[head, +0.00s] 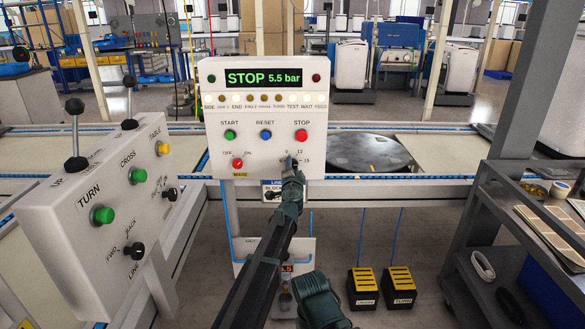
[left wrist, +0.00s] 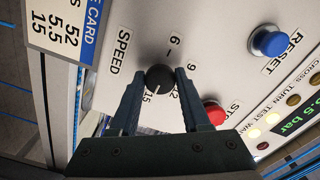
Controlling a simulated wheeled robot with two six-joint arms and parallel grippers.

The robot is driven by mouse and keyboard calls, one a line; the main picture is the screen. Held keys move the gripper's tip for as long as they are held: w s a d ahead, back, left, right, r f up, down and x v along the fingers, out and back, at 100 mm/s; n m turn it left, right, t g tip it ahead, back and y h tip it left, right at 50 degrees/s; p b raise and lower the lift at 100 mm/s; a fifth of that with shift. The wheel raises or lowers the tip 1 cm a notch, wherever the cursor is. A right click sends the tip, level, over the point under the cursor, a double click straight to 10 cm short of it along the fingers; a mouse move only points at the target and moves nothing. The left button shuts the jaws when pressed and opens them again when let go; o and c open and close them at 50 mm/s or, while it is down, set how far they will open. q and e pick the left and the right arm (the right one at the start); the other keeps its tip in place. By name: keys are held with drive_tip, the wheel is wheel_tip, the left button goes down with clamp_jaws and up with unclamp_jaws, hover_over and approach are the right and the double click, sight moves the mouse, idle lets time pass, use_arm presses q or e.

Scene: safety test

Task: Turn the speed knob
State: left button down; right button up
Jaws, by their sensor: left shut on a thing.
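The speed knob is a round black knob (left wrist: 159,78) on the white panel, beside the word SPEED and the numbers 6, 9, 12 and 15. Its white mark points toward the 15 side in the left wrist view. My left gripper (head: 289,163) is shut on the knob, one finger on each side, and mostly hides it in the head view. The control panel (head: 220,118) shows STOP 5.5 bar on its display (head: 264,77). A dark green part of my arm shows at the bottom of the head view; right gripper fingers cannot be made out.
The red stop button (head: 301,135), blue reset button (head: 266,134) and green start button (head: 230,134) sit above the knob. A red mode knob (head: 238,163) is to its left. A tilted white box (head: 100,215) stands left; a dark cart (head: 530,230) stands right.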

use_arm(q)
drive_tip(key=shift+c, duration=1.9)
unclamp_jaws()
drive_tip(key=shift+s, duration=0.1)
drive_tip(key=s, duration=1.3)
drive_tip(key=shift+s, duration=0.35)
